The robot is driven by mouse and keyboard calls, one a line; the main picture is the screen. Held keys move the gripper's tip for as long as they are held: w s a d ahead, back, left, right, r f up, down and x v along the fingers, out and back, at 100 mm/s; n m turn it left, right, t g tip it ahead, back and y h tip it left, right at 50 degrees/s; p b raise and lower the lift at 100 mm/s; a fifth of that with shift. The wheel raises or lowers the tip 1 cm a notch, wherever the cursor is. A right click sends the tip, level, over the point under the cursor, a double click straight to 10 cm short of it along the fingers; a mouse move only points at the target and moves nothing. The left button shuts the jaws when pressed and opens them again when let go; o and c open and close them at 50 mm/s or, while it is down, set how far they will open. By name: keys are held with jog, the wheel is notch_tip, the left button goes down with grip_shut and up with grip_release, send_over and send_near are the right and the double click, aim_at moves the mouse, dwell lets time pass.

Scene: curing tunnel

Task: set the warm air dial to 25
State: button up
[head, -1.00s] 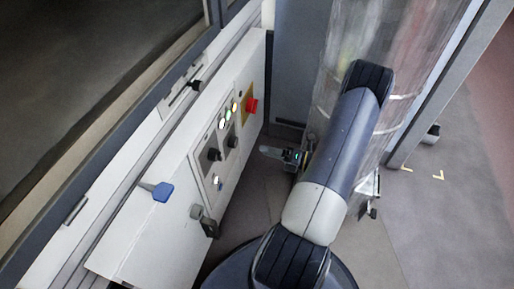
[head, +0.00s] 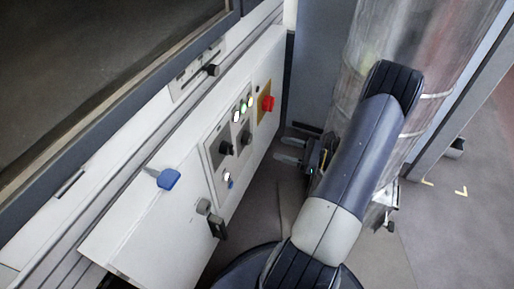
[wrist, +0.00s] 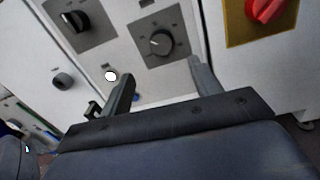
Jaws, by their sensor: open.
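A round dark dial with a printed scale (wrist: 160,43) sits on a grey plate in the wrist view. It also shows on the white panel in the head view (head: 246,138). Its label and numbers are too small to read, so I cannot tell its setting. A second black knob (wrist: 75,19) is on another grey plate to its left, also seen in the head view (head: 226,148). My gripper (wrist: 160,72) is open and empty, with its fingertips below the scaled dial in the wrist view. In the head view my gripper (head: 281,150) is apart from the panel, to its right.
A red knob on a yellow plate (head: 267,103) is beyond the dials. Lit buttons (head: 243,108) and a white lamp (wrist: 110,76) are near the dials. A blue handle (head: 168,179) and a dark latch (head: 217,227) stick out of the panel. A clear-wrapped stack (head: 350,60) stands behind my arm.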

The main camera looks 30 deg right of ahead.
aim_at(250, 139)
jog(key=w+a+n+b, duration=0.1)
jog(key=w+a, duration=0.1)
jog(key=w+a+n+b, duration=0.1)
jog(key=w+a, duration=0.1)
jog(key=w, duration=0.1)
jog(key=w+a+n+b, duration=0.1)
jog(key=w+a+n, duration=0.1)
jog(key=w+a, duration=0.1)
jog(key=shift+w, duration=0.15)
dwell(0.4)
jog(key=shift+c, duration=0.6)
jog(key=c, duration=0.8)
jog(key=shift+f+n+b, duration=0.1)
jog(key=shift+n+b, duration=0.65)
jog(key=shift+n, duration=0.05)
jog(key=shift+c, duration=0.2)
jog(key=shift+n, duration=0.3)
